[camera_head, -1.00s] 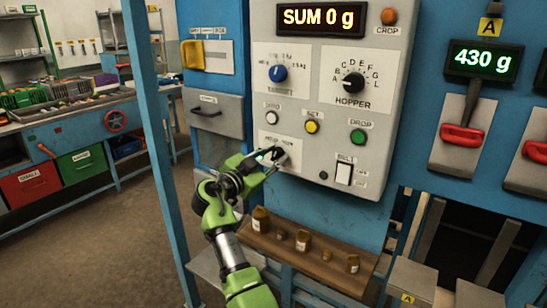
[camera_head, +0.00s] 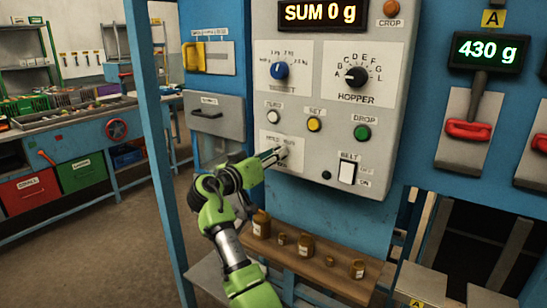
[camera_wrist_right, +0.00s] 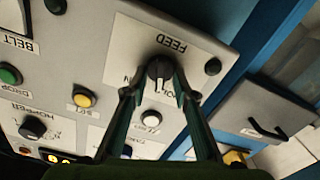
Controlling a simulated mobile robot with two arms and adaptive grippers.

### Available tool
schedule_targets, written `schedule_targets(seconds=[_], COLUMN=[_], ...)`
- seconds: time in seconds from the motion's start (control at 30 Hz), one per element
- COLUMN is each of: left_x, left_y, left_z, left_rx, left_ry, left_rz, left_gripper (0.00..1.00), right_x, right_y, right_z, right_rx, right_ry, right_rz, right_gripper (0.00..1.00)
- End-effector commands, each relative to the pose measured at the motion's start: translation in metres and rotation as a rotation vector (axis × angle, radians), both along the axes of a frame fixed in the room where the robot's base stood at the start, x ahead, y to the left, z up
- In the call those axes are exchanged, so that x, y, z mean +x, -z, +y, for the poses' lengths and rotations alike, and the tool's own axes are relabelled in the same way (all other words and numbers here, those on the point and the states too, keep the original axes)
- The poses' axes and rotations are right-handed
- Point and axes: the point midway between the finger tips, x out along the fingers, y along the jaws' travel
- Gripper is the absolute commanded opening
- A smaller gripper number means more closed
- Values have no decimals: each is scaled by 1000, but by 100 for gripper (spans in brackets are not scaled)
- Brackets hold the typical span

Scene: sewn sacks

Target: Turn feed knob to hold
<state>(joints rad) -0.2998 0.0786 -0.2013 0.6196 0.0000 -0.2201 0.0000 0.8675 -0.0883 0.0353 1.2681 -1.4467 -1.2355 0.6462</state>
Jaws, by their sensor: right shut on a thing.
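The feed knob (camera_wrist_right: 159,70) is a small dark round knob with a pale pointer mark, on a white plate (camera_wrist_right: 118,50) labelled FEED. The wrist view shows the panel upside down. The pointer faces down in that picture, close to the small printed position labels, which my fingers partly cover. My right gripper (camera_wrist_right: 160,82) is shut on the knob, one slim finger at each side. In the head view my right gripper (camera_head: 272,158) reaches the lower left of the grey panel and mostly hides the knob. My left gripper is not in view.
Close by are the white button (camera_head: 274,116), yellow button (camera_head: 314,124), green button (camera_head: 361,132) and belt switch (camera_head: 347,172). The hopper dial (camera_head: 356,76) sits above. A shelf (camera_head: 322,264) with several brown jars juts out below. A blue post (camera_head: 155,150) stands left.

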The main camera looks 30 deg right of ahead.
Motion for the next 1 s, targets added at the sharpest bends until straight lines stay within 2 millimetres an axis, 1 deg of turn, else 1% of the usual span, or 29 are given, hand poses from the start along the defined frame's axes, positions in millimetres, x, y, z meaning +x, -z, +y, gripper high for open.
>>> schedule_targets(seconds=[0.03, 0.2, 0.4, 0.97, 1.0], left_x=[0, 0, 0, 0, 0], left_y=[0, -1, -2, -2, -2], left_z=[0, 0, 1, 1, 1], left_rx=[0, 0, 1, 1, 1], left_ry=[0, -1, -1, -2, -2], left_rz=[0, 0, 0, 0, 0], left_gripper=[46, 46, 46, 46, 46], right_x=[0, 1, 2, 2, 2], right_y=[-4, -4, -4, -5, -5], right_z=[-1, -1, 0, 0, 0], right_rx=[-18, -53, -79, -91, -91], right_ry=[0, -1, -2, -1, -1], right_rz=[25, 111, 170, 193, 193], right_gripper=[5, 5, 5, 5, 36])
